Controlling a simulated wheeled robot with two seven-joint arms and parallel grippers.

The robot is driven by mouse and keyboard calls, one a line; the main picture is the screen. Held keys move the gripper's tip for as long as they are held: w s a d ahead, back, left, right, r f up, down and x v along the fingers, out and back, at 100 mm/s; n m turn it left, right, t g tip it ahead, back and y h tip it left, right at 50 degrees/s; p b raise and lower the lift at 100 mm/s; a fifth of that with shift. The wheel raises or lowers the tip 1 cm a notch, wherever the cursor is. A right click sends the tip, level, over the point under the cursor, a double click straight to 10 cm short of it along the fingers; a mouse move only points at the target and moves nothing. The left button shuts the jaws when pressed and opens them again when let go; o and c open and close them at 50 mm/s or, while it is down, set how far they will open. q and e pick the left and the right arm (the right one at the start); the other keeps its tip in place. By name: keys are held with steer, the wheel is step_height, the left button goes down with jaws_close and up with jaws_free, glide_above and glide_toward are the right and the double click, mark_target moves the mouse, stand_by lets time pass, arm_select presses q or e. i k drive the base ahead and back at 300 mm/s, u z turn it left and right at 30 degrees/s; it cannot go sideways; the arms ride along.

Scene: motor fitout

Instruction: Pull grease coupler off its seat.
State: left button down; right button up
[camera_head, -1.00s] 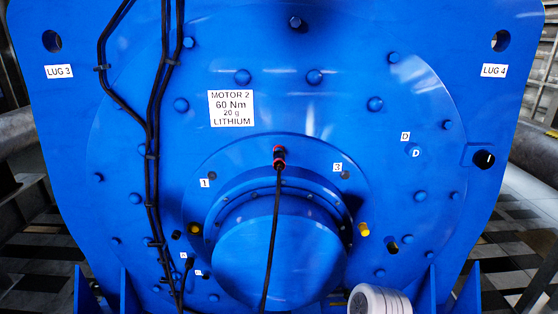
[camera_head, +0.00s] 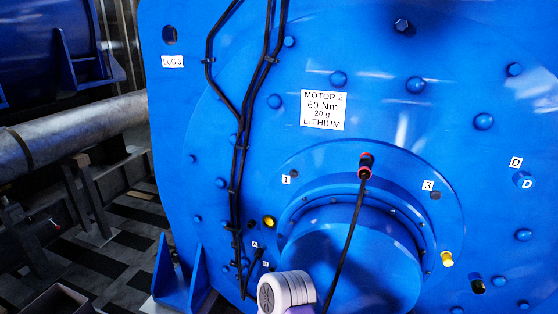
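The grease coupler (camera_head: 366,165) is a small black fitting with red bands. It sits on the face of the blue motor (camera_head: 400,130), just above the round hub (camera_head: 350,262). A black hose (camera_head: 346,240) hangs from it, down across the hub. The coupler appears to be on its seat; the seat itself is hidden behind it. A white ribbed part of my arm shows at the bottom edge, below and left of the coupler and apart from it. Neither gripper's fingers are visible.
Black cables (camera_head: 238,150) run down the motor's left side. Yellow caps (camera_head: 447,259) and bolt heads stud the face. A label (camera_head: 323,110) reads MOTOR 2. A grey pipe (camera_head: 80,135) and a blue machine (camera_head: 50,50) stand at the left.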

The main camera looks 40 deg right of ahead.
mark_target(365, 164)
steer(key=u, duration=1)
steer(key=k, duration=0.9)
steer(key=z, duration=2.25)
